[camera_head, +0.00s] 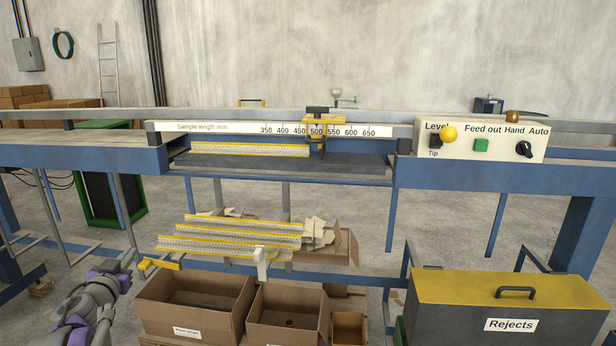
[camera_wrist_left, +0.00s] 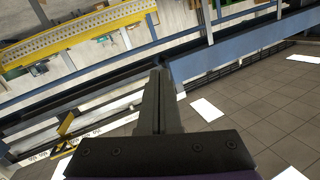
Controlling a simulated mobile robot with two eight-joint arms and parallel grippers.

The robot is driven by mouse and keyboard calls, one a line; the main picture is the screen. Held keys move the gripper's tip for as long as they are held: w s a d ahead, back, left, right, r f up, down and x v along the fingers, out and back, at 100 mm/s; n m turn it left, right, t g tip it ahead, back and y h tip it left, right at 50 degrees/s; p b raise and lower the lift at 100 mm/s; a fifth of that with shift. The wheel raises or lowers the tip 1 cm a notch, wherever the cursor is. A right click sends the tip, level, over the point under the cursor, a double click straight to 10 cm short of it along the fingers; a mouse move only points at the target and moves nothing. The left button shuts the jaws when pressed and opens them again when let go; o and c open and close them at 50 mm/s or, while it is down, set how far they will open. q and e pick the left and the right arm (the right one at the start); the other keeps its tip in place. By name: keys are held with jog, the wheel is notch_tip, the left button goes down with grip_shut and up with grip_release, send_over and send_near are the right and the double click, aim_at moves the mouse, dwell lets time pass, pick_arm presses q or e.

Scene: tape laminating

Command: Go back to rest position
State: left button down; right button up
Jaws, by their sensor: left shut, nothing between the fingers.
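My left gripper (camera_head: 128,258) is low at the left edge of the head view, with its grey and purple arm below it. It is beside the left end of the rack of yellow-edged strips, and no contact shows. In the left wrist view its dark fingers (camera_wrist_left: 158,100) are together with nothing between them. My right gripper is in neither view. Several yellow-edged metal strips (camera_head: 235,229) lie on the lower rack. Another strip (camera_head: 250,149) lies on the machine's shelf under the length scale.
A blue machine frame (camera_head: 480,175) spans the view. Its control box (camera_head: 482,139) is at the right. Open cardboard boxes (camera_head: 195,305) stand below the rack. A Rejects bin (camera_head: 510,310) with a yellow lid is at lower right. Floor shows between the frame legs.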

pick_arm(q)
jog(key=s+d+f+g+h, duration=0.1)
jog(key=s+d+f+g, duration=0.3)
jog(key=s+d+f, duration=0.75)
jog(key=s+d+f+g+h, duration=0.2)
jog(key=s+d+f+g, duration=0.35)
jog(key=s, duration=0.85)
jog(key=s+d+f+g+h, duration=0.1)
jog(key=s+d+f+g, duration=0.2)
jog(key=s+d+f, duration=0.8)
notch_tip(320, 180, up, 18)
jog(key=w+d+t+p, duration=0.1)
jog(key=p, duration=1.2)
jog(key=shift+p, duration=0.4)
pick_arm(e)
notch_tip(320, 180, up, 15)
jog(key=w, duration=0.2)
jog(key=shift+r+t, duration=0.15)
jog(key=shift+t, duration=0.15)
pick_arm(q)
jog(key=shift+s+f, duration=0.1)
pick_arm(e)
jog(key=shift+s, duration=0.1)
